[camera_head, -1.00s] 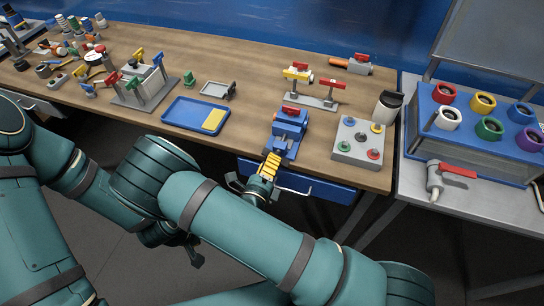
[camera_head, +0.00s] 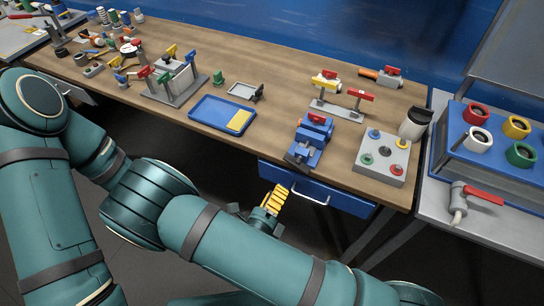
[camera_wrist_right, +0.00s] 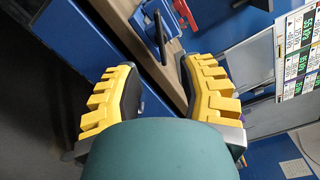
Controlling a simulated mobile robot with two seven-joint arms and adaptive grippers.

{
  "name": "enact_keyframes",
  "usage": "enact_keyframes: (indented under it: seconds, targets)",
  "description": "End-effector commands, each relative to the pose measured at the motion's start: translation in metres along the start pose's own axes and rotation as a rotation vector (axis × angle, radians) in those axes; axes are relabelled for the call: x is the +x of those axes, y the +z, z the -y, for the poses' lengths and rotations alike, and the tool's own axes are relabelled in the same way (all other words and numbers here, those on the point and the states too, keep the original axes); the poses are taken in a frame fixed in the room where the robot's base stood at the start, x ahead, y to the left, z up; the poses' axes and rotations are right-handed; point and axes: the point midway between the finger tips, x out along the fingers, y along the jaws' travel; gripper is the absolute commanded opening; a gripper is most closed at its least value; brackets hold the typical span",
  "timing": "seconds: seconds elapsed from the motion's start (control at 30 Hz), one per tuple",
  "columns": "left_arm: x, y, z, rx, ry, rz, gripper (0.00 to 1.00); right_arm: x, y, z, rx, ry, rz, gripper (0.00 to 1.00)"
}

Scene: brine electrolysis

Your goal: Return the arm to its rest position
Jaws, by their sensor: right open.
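My right gripper (camera_head: 272,200) has yellow ribbed fingers and is in front of the bench's edge, left of the blue drawer (camera_head: 318,192). In the right wrist view its two yellow fingers (camera_wrist_right: 157,95) stand apart with nothing between them. The drawer's front and handle show beyond the fingers in that view. My right arm's teal links cross the lower part of the head view. A teal arm fills the left side of the head view, but no left gripper shows there.
The wooden workbench (camera_head: 225,153) carries a blue tray (camera_head: 200,120), a blue vise (camera_head: 310,142), a grey button box (camera_head: 382,160) and an electrode stand (camera_head: 178,88). A side table (camera_head: 470,222) stands at the right with colored rings. The floor before the bench is clear.

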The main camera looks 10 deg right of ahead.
Motion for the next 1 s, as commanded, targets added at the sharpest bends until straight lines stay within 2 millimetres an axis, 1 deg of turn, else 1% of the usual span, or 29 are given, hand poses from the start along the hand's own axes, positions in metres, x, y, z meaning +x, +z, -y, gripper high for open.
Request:
enact_keyframes:
  seconds: [0.17, 0.27, 0.37, 0.43, 0.47, 0.5, 0.57, 0.6, 0.67, 0.7, 0.77, 0.8, 0.83, 0.9, 0.93, 0.97, 1.0]
  targets:
    - [0.0, 0.0, 0.0, 0.0, 0.0, 0.0, 0.39, 0.0, 0.0, 0.0, 0.0, 0.0, -0.002, 0.39]
    - [0.0, 0.0, 0.0, 0.0, 0.0, 0.0, 0.39, 0.003, -0.011, 0.0, 0.017, 0.008, -0.057, 0.39]
    - [0.001, 0.0, 0.0, 0.0, 0.0, 0.0, 0.39, 0.005, -0.045, -0.001, 0.082, 0.029, -0.236, 0.39]
    - [0.001, 0.001, 0.001, 0.0, 0.0, 0.001, 0.39, 0.001, -0.084, -0.003, 0.171, 0.042, -0.453, 0.39]
    - [0.002, 0.001, 0.001, 0.0, 0.0, 0.001, 0.39, -0.004, -0.102, -0.005, 0.221, 0.045, -0.566, 0.39]
    - [0.002, 0.001, 0.001, 0.0, 0.0, 0.002, 0.39, -0.015, -0.127, -0.007, 0.3, 0.042, -0.732, 0.39]
    - [0.003, 0.001, 0.001, 0.001, 0.0, 0.002, 0.39, -0.038, -0.157, -0.013, 0.432, 0.021, -0.982, 0.39]
    - [0.003, 0.001, 0.001, 0.001, 0.0, 0.003, 0.39, -0.055, -0.171, -0.017, 0.526, -0.005, -1.143, 0.39]
    - [0.003, 0.002, 0.001, 0.001, 0.0, 0.003, 0.39, -0.082, -0.183, -0.024, 0.672, -0.06, -1.378, 0.39]
    - [0.004, 0.002, 0.001, 0.001, 0.0, 0.003, 0.39, -0.099, -0.186, -0.03, 0.776, -0.108, -1.529, 0.39]
    - [0.004, 0.002, 0.002, 0.001, 0.0, 0.004, 0.39, -0.121, -0.181, -0.039, 0.939, -0.2, -1.746, 0.39]
    - [0.004, 0.002, 0.002, 0.001, 0.001, 0.005, 0.39, -0.132, -0.174, -0.045, 1.053, -0.273, -1.883, 0.39]
    - [0.005, 0.002, 0.002, 0.001, 0.001, 0.005, 0.39, -0.138, -0.167, -0.05, 1.141, -0.336, -1.981, 0.39]
    - [0.005, 0.003, 0.002, 0.002, 0.001, 0.005, 0.39, -0.143, -0.146, -0.059, 1.356, -0.508, -2.19, 0.39]
    - [0.006, 0.003, 0.002, 0.002, 0.001, 0.006, 0.39, -0.141, -0.136, -0.063, 1.451, -0.591, -2.269, 0.39]
    - [0.006, 0.003, 0.002, 0.002, 0.001, 0.006, 0.39, -0.136, -0.126, -0.066, 1.548, -0.68, -2.34, 0.39]
    - [0.006, 0.003, 0.002, 0.002, 0.001, 0.006, 0.39, -0.127, -0.114, -0.069, 1.676, -0.805, -2.421, 0.39]
